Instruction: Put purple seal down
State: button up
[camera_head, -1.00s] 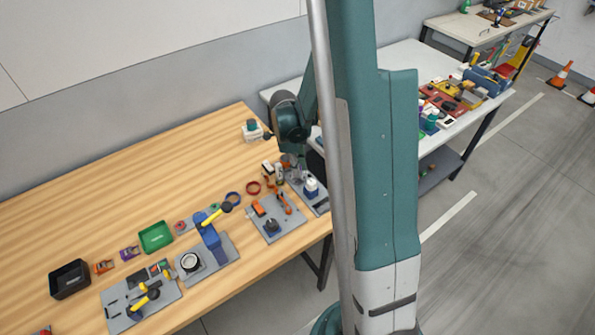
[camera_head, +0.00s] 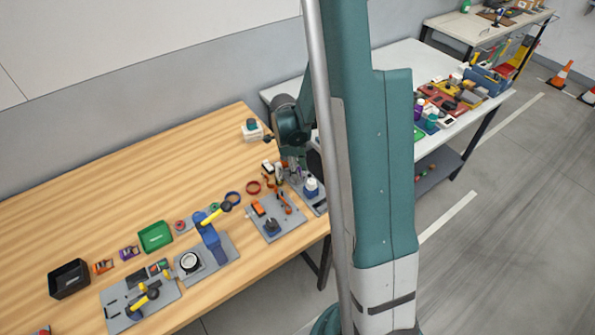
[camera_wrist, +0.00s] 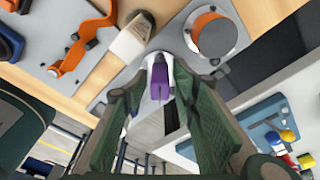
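In the wrist view the purple seal (camera_wrist: 160,84) is between the tips of my two green fingers, and my gripper (camera_wrist: 159,72) looks shut on it. A pale rounded part shows around its far end; I cannot tell whether it touches anything below. In the head view my gripper (camera_head: 288,170) is low over the right end of the wooden table (camera_head: 160,170). The seal cannot be made out there.
Beside the fingers are a white block (camera_wrist: 130,38), an orange lever (camera_wrist: 80,45) and a grey round part with an orange ring (camera_wrist: 214,35). A white bottle (camera_head: 311,185) stands close to my gripper.

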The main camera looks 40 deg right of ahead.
jog(key=shift+r, duration=0.2)
notch_tip(320, 180, up, 12)
jog(key=w+a, duration=0.1)
jog(key=shift+a, duration=0.15)
dwell(0.9)
jog(key=shift+w+f, duration=0.1)
dwell(0.4)
jog(key=s+a+r+n+t, duration=0.4)
jog(key=s+a+r+n, duration=0.2)
jog(key=a+r+n, duration=0.7)
jog(key=s+a+r+n+t, duration=0.2)
jog(key=s+a+r+n, duration=0.1)
jog(key=s+n, duration=0.3)
jog(key=s+a+r+n+t+y, duration=0.1)
jog(key=s+a+r+n+t, duration=0.1)
jog(key=s+a+r+n, duration=0.2)
jog(key=shift+s+a+r+n, duration=0.15)
jog(key=shift+s+a+n, duration=0.75)
jog(key=shift+s+n, duration=0.85)
jog(key=shift+w+n, duration=0.25)
jog(key=shift+w, duration=0.05)
